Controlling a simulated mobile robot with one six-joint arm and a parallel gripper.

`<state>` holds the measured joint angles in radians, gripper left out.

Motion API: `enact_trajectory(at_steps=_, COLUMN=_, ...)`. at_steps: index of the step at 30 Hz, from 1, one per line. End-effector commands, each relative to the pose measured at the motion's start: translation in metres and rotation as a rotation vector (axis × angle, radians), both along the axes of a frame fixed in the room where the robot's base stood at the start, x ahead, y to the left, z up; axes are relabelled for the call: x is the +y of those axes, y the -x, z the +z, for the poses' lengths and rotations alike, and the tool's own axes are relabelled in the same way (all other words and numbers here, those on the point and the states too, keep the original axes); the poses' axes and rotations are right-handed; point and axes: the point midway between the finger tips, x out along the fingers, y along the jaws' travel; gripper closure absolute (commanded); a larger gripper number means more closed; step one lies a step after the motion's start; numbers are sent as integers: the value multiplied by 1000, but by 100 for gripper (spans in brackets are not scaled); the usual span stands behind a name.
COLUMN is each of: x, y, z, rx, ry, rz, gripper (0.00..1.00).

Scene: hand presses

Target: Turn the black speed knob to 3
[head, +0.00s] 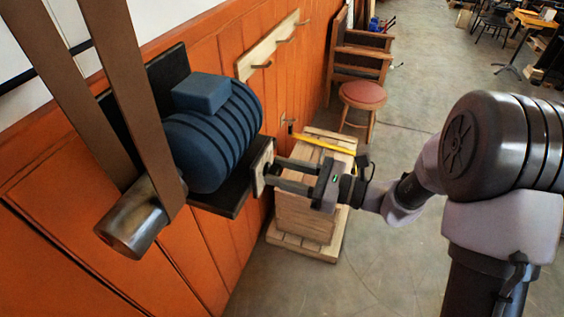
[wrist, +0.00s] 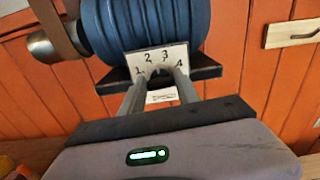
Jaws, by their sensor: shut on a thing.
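A pale dial plate (wrist: 157,58) with the numbers 1, 2, 3 and 4 in an arc is on the front of the blue ribbed motor (wrist: 110,30). In the head view the plate (head: 262,167) is seen nearly edge-on beside the motor (head: 213,130). My gripper (head: 272,172) reaches left to it, its two fingertips at the plate. In the wrist view my gripper (wrist: 160,77) is shut on the black knob below the numbers. The fingers hide nearly all of the knob, and I cannot tell which number it points to.
A black shelf (head: 227,198) supports the motor, with a brown belt and metal pulley (head: 140,220) at its left. A wooden crate (head: 307,215) with a yellow strip on top stands below my gripper. The floor right of the crate is clear.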

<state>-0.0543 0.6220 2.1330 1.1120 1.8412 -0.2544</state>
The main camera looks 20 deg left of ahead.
Motion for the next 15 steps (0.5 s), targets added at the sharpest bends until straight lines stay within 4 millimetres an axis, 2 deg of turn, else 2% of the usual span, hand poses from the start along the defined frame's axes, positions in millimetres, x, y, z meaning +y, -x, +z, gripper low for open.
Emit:
enact_trajectory(at_steps=6, x=0, y=-1, z=3, rx=173, ry=-13, rz=0, gripper=100)
enact_trajectory(at_steps=15, x=0, y=-1, z=1, rx=334, ry=-25, rz=0, gripper=100)
